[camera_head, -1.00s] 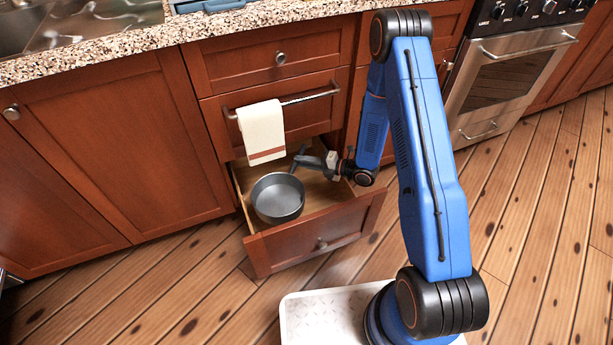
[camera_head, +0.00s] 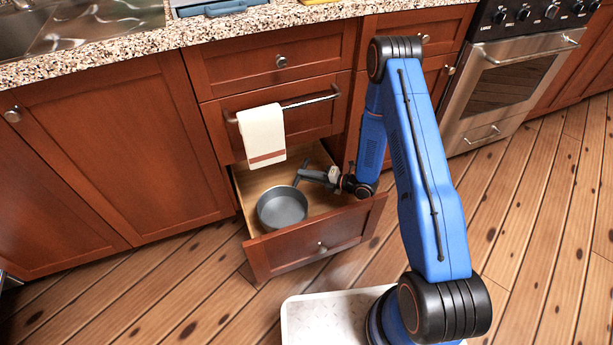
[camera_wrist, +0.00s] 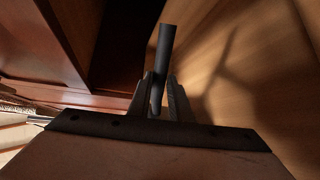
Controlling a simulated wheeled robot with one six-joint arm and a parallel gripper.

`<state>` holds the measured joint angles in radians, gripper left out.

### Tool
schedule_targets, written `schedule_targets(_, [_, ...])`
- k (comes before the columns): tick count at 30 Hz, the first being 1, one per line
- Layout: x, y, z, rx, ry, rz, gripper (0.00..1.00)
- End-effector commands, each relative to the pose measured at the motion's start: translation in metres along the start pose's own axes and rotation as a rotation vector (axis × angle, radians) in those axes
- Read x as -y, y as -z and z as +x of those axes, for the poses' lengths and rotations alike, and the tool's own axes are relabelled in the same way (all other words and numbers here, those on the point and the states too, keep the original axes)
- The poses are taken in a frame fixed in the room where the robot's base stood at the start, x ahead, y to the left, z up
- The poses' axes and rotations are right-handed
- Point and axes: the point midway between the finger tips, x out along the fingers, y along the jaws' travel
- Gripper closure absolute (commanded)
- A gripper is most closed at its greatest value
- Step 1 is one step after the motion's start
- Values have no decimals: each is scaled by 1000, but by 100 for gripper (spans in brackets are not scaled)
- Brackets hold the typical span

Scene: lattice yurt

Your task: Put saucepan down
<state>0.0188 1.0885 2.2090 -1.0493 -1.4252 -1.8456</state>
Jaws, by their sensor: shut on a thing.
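The grey saucepan (camera_head: 282,209) is upright inside the open bottom drawer (camera_head: 318,247), towards its front left. My gripper (camera_head: 301,174) is low in the drawer behind and to the right of the pan. In the wrist view my gripper (camera_wrist: 158,98) is shut on the saucepan's dark handle (camera_wrist: 162,55), which stands between the two fingers. The pan's bowl is out of the wrist view. I cannot tell whether the pan's base touches the drawer floor (camera_head: 315,200).
A white towel (camera_head: 262,134) hangs from the bar (camera_head: 310,101) just above the drawer. The drawer walls stand close around the pan and gripper. Free drawer floor shows behind and right of the pan. A stove (camera_head: 510,85) stands at the right.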

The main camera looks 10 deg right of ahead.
Motion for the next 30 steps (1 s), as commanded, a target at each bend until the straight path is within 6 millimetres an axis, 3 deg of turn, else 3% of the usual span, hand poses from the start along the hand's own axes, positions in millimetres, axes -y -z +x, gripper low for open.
schedule_targets(20, [11,2,2,0,-1,0,100])
schedule_targets(21, [12,2,2,0,0,0,72])
schedule_targets(22, [12,2,3,0,0,0,65])
schedule_targets(30, [11,2,3,0,0,0,63])
